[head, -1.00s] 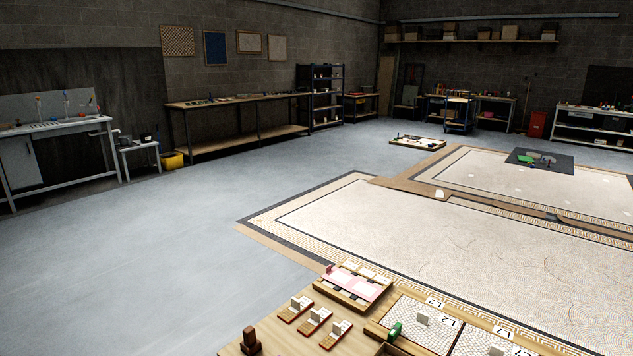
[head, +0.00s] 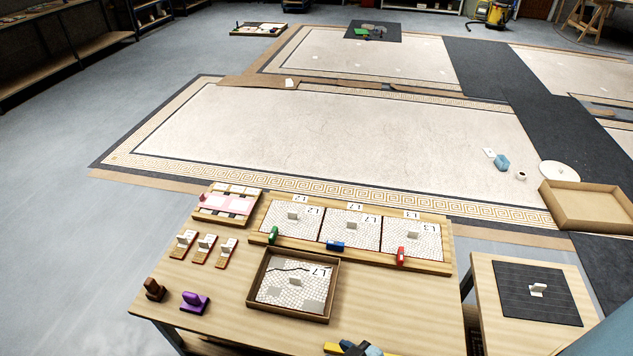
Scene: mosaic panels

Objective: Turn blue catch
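The blue catch (head: 335,246) is a small block on the front rail of a long wooden tray (head: 432,264), below the middle of three mosaic panels (head: 350,231). It lies along the rail, its length running left to right. A green catch (head: 273,235) to its left and a red catch (head: 401,256) to its right both stand more end-on, pointing toward the panels. Neither of my grippers shows in the head view.
In front of the tray sits a box (head: 251,282) holding an L7 panel. Purple (head: 195,301) and brown (head: 154,289) handled blocks stand at the left. A yellow and dark item (head: 355,348) is cut off at the bottom edge. A side table (head: 510,335) stands right.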

